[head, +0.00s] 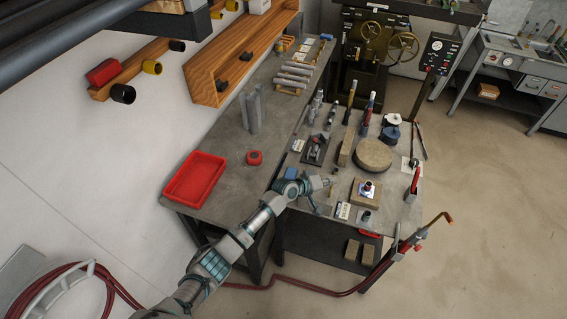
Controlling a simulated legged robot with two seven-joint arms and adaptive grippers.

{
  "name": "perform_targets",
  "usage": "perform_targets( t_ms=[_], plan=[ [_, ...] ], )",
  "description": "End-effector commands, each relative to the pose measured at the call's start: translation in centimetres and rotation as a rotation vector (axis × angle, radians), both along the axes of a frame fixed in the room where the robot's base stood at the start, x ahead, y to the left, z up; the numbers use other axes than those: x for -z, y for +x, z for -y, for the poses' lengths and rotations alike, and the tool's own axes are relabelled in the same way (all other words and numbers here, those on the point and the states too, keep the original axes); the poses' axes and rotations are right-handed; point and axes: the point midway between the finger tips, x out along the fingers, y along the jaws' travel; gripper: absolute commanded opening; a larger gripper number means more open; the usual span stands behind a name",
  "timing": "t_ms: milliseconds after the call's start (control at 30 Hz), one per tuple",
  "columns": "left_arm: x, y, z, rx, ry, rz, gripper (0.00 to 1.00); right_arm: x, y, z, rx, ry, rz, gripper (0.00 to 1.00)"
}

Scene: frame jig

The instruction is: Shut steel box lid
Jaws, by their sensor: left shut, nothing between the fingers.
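I cannot pick out a steel box or its lid for certain in the head view; the small items on the bench are hard to tell apart. My left arm comes in from the lower left, and its gripper (329,182) is over the near part of the cluttered grey bench (398,212). The left gripper is shut and empty, left of a small wooden block (357,194) with a metal fitting on it. A dark plate with a metal device (316,149) lies beyond the gripper. My right gripper is not in view.
A red tray (195,179) and a red roll (254,158) sit on the left bench. A red hose (325,291) runs along the floor. The floor at right is clear.

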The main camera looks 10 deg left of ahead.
Motion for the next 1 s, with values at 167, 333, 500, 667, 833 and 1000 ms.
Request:
perform_targets(
  t_ms=[167, 333, 500, 667, 833, 1000],
  plan=[
    [0.3, -0.1, 0.3, 0.000, 0.000, 0.002, 0.00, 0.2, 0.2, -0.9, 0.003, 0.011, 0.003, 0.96],
    [0.4, -0.1, 0.3, 0.000, 0.000, 0.002, 0.00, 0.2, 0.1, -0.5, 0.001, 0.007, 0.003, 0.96],
    [0.4, -0.1, 0.3, 0.000, 0.000, 0.002, 0.00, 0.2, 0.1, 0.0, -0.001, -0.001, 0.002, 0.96],
    [0.4, -0.1, 0.2, 0.000, -0.002, 0.001, 0.00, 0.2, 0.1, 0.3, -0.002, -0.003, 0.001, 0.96],
    [-0.8, 0.0, 0.2, -0.001, -0.001, 0.002, 0.00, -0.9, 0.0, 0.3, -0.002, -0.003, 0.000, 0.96],
    [-4.0, 0.1, 0.2, -0.003, -0.001, 0.000, 0.00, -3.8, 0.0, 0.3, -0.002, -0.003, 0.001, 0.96]
  ],
)
